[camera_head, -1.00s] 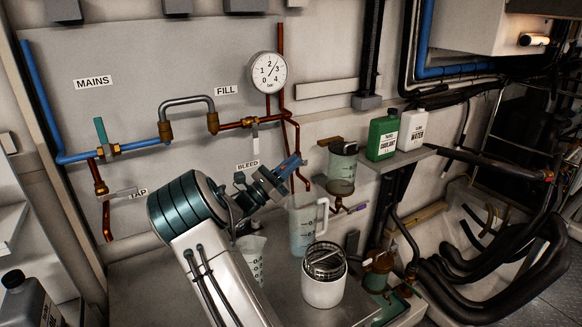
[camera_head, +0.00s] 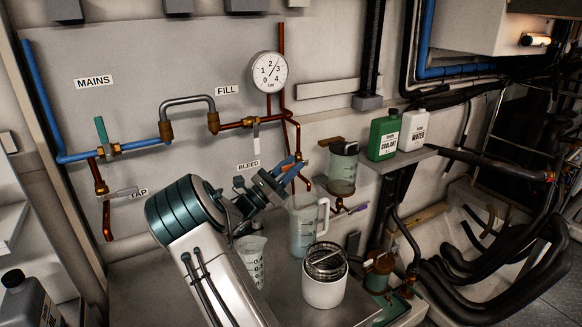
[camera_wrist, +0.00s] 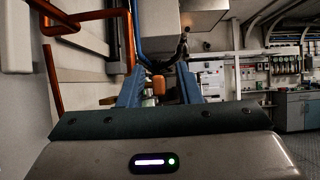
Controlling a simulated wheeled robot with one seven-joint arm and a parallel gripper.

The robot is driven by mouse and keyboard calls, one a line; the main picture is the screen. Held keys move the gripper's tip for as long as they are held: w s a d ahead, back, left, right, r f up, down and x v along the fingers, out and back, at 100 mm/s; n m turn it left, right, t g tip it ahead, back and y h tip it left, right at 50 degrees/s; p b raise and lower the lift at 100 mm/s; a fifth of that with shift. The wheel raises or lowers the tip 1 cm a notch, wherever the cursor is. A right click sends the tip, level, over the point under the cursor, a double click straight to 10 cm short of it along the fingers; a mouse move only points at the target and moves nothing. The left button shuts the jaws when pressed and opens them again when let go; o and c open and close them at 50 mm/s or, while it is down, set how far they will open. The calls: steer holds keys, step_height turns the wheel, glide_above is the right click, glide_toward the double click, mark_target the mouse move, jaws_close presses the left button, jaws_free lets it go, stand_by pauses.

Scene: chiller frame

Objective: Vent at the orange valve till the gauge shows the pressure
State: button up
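The round white gauge (camera_head: 269,72) hangs on the panel, marked 0 to 4 bar. Its thin needle seems to tilt up and right; the exact reading is too small to tell. My gripper (camera_head: 293,170) is at the copper pipe right of the BLEED label (camera_head: 248,165). In the wrist view, an orange valve knob (camera_wrist: 158,86) shows between the two blue fingers of my gripper (camera_wrist: 159,84), with gaps on both sides. The fingers are open. In the head view the knob is hidden or too small to make out.
A clear measuring jug (camera_head: 308,228) stands below my gripper, beside a white canister (camera_head: 324,288) and a graduated beaker (camera_head: 251,258). A green coolant bottle (camera_head: 383,137) and a white water bottle (camera_head: 413,130) stand on a shelf to the right. Copper pipes run close to the fingers.

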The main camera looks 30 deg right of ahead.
steer(key=b+v, duration=0.1)
steer(key=v, duration=0.6)
stand_by(0.3)
